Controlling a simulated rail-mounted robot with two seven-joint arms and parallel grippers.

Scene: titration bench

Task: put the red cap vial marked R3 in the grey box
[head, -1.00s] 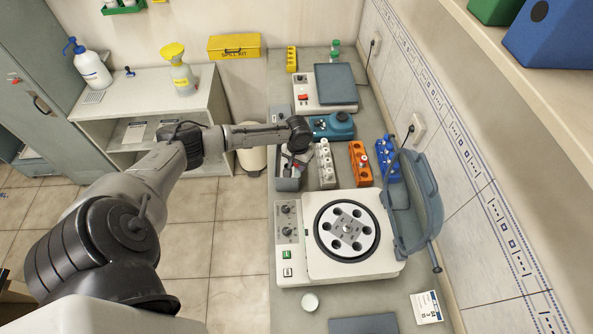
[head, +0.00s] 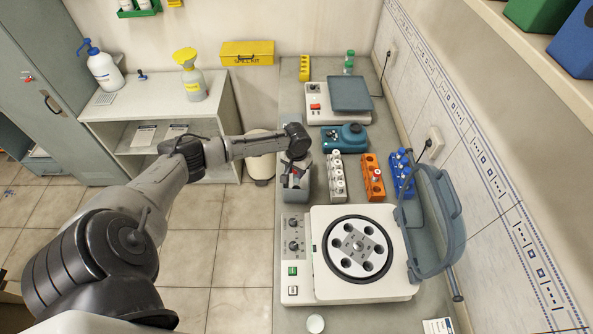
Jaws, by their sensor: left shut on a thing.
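The grey box (head: 295,195) stands on the left edge of the bench, behind the centrifuge. My left gripper (head: 295,172) points down over it, low at its opening. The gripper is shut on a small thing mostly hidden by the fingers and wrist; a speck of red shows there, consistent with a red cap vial. No R3 mark is readable. Another red cap vial (head: 376,175) stands in the orange rack (head: 370,187). My right gripper is not in view.
The white centrifuge (head: 325,285) has its lid open on the right. A white rack (head: 337,180) with vials and a blue rack (head: 402,175) stand right of the box. A teal device (head: 345,138) and a balance (head: 337,112) stand behind.

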